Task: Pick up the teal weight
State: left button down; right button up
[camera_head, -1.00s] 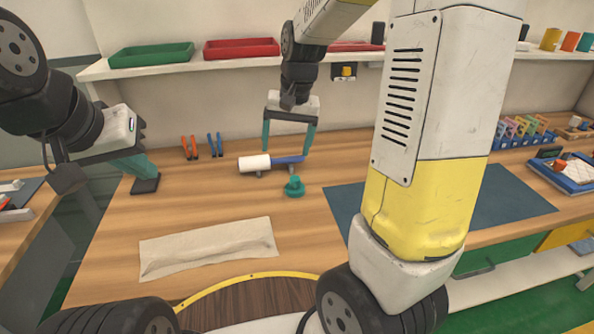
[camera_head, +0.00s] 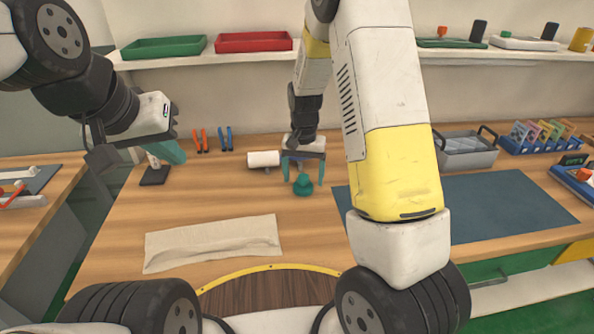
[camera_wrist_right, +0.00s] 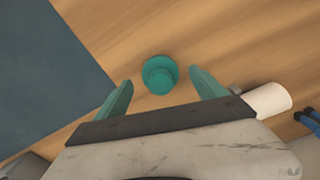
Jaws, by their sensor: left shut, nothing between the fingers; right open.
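The teal weight (camera_head: 303,187) stands upright on the wooden table; it looks like a round disc with a smaller knob on top. In the right wrist view the weight (camera_wrist_right: 160,74) lies between and slightly beyond the fingertips, not touched. My right gripper (camera_head: 304,178) is open around or just above the weight; the fingers also show in the right wrist view (camera_wrist_right: 160,90). My left gripper (camera_head: 175,152) is shut and empty at the left, well away from the weight, above a dark block on the table.
A white cylinder (camera_head: 263,159) lies just behind and left of the right gripper. A beige cloth (camera_head: 213,243) lies in front. A dark blue mat (camera_head: 500,205) and a grey bin (camera_head: 467,153) are to the right. Red pliers (camera_head: 201,140) and blue pliers (camera_head: 225,138) stand at the back.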

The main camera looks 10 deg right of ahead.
jog(key=shift+f, duration=0.8)
grip_shut()
jog(key=shift+r, duration=0.15)
